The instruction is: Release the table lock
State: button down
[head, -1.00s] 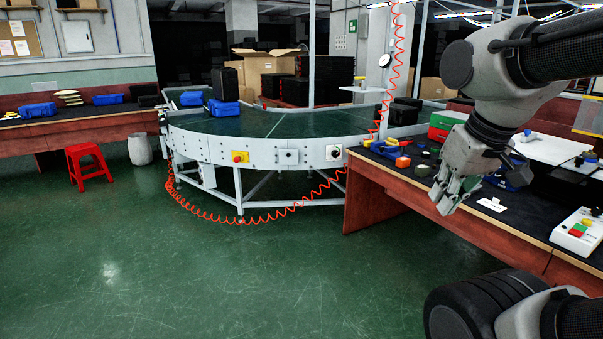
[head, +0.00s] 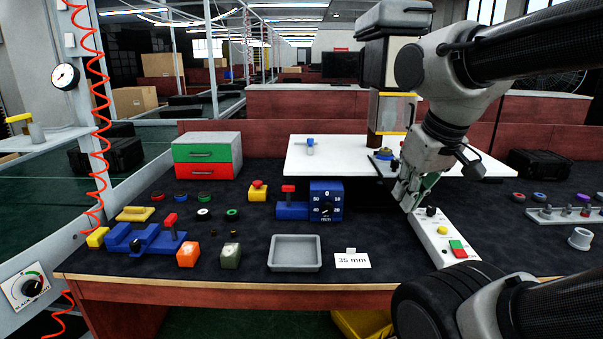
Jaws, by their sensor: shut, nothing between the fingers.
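A white raised table plate (head: 330,168) stands on the dark bench in the head view. A small grey fitting with a blue top (head: 310,144) stands at its left part. Another blue piece (head: 384,154) shows near the post at its middle. I cannot tell which part is the table lock. My gripper (head: 407,202) is shut and empty, in front of the plate's right part and above the far end of a white control box (head: 443,237). My arm hides part of the plate.
A blue vise with a red handle (head: 147,238), a blue dial unit (head: 326,199), a grey tray (head: 295,253) and a "35 mm" card (head: 352,261) are on the bench. A drawer box (head: 207,154) stands at back left. Dark bench surface is free between them.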

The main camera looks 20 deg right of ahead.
aim_at(288, 190)
jog(key=i+j+z, duration=0.35)
jog(key=j, duration=0.3)
jog(key=i+j+z, duration=0.15)
jog(key=j, duration=0.25)
jog(key=i+j+z, duration=0.2)
jog(key=j, duration=0.15)
